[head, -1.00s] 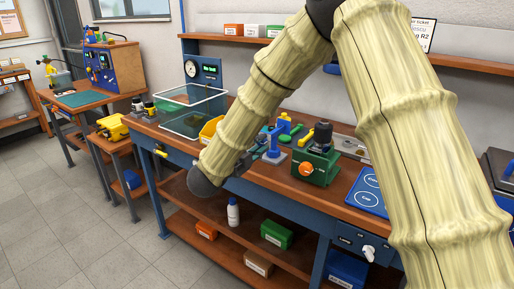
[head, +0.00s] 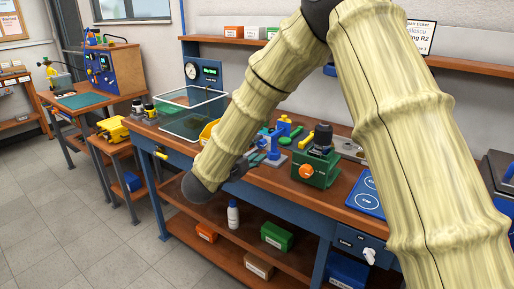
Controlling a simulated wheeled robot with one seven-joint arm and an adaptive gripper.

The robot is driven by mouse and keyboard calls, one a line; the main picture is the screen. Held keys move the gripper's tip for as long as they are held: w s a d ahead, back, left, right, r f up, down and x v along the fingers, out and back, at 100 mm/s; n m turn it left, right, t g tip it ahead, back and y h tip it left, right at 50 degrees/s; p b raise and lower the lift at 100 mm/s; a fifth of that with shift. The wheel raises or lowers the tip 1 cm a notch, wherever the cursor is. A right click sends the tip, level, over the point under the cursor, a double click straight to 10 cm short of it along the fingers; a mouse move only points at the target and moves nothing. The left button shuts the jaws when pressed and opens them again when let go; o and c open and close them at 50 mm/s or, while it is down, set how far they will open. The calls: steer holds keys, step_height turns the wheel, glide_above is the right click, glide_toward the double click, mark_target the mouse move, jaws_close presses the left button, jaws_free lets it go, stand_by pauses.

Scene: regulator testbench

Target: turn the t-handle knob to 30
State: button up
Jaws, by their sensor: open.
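A green regulator block (head: 315,170) stands on the wooden bench, with an orange knob (head: 306,171) on its front and a dark round cap (head: 322,137) on top. A blue upright part on a pale base (head: 275,148) stands just left of it; its handle shape is too small to read. I cannot tell which part is the t-handle knob, and no scale mark is legible. My gripper (head: 254,161) is open, left of the green block and close to the blue part. My arm hides part of the bench behind it.
A clear tray (head: 190,112) and a gauge panel (head: 203,73) stand at the left of the bench. Green and yellow tools lie behind the blue part. A blue mat (head: 366,194) lies to the right. A white knob (head: 369,256) sticks out from the bench front.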

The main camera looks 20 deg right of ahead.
steer(key=v, duration=1)
steer(key=shift+s+a, duration=0.1)
steer(key=shift+a, duration=0.05)
